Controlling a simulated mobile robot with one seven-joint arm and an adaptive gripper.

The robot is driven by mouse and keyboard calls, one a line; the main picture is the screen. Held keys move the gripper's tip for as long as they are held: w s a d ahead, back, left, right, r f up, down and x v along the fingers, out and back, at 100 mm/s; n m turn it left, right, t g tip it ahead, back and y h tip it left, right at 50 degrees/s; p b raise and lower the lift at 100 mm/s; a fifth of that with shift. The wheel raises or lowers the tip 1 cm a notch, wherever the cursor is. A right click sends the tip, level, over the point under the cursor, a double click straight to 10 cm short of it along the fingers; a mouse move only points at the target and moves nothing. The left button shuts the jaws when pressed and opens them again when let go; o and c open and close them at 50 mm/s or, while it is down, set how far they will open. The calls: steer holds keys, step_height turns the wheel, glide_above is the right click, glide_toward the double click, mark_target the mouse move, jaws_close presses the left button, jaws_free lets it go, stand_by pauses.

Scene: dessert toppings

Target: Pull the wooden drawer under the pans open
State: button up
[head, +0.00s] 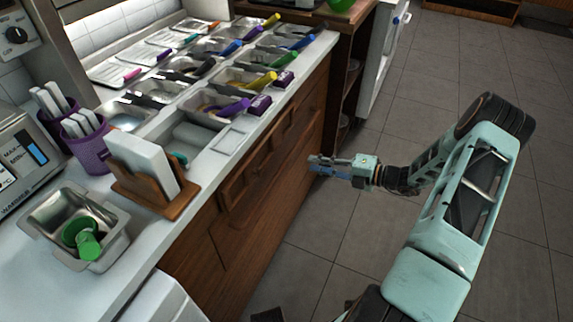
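The brown wooden drawer fronts (298,112) are set in the counter's side, below the metal topping pans (240,76). They look closed and flush with the cabinet. A framed wooden panel (243,182) lies nearer along the same side. My gripper (311,164) is out over the floor side of the cabinet, pointing left toward the wooden front. It looks apart from the wood and holds nothing that I can see. Its fingers are too small to tell whether they are open or shut. No handle is clear on the drawer fronts.
The white countertop (215,172) holds a wooden rack (155,200) with white cards, purple cups (88,143) and a metal pan with a green scoop (85,238). A wooden shelf unit (350,75) stands beyond the drawers. The tiled floor (400,110) is clear right of the cabinet.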

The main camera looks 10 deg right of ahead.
mark_target(287, 157)
steer(key=b+x, duration=0.2)
steer(key=x, duration=0.8)
steer(key=shift+w+a, duration=0.2)
steer(key=shift+a, duration=0.1)
jaws_close()
